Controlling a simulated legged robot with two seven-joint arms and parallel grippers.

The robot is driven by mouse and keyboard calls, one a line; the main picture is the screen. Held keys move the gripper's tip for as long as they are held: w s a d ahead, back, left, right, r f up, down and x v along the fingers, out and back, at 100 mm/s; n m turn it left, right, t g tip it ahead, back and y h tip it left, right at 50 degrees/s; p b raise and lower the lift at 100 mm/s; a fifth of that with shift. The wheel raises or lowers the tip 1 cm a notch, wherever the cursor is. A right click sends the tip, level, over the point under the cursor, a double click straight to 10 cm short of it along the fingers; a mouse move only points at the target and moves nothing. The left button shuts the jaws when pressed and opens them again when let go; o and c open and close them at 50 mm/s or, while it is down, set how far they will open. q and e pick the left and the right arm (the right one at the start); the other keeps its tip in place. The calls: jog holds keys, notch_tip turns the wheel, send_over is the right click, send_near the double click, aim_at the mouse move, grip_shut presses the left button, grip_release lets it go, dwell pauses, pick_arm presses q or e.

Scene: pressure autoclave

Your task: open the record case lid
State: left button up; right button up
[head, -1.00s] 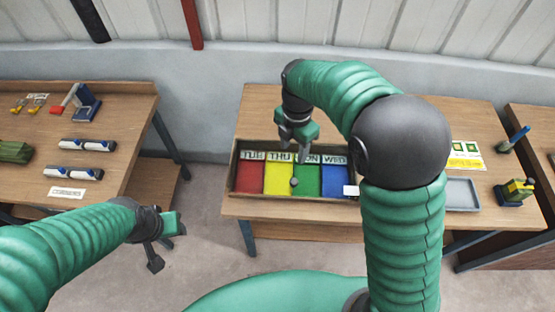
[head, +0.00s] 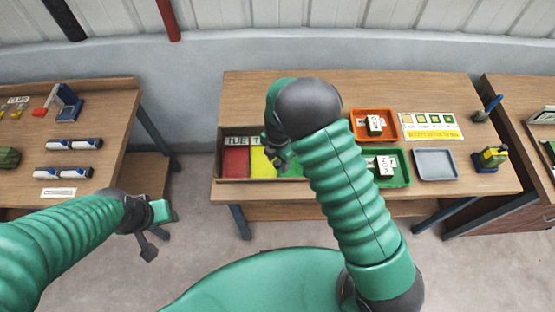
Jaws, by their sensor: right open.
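The open-topped wooden case (head: 222,183) lies at the left of the middle table. Its red (head: 236,162), yellow (head: 260,163) and green (head: 288,170) sections show, with a TUE label at the back of the red one. My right arm hides its right part. I cannot make out which part is a record case lid. My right gripper (head: 279,160) is open over the yellow and green sections, partly hidden by its own arm. I cannot tell whether it touches anything. My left gripper (head: 152,228) hangs over the floor gap between tables, away from the case; its jaw state is unclear.
On the middle table are an orange tray (head: 391,113) and a green tray (head: 401,180), each with a labelled block, an empty grey tray (head: 436,164) and a yellow card (head: 434,134). The left table holds blue-white items (head: 74,144).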

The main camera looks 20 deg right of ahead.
jog(key=shift+w+d+f, duration=0.1)
jog(key=shift+w+d, duration=0.05)
jog(key=shift+d, duration=0.05)
jog(key=c, duration=0.4)
jog(key=shift+c, duration=1.2)
jog(key=shift+a, duration=0.3)
grip_shut()
jog(key=shift+a, duration=0.1)
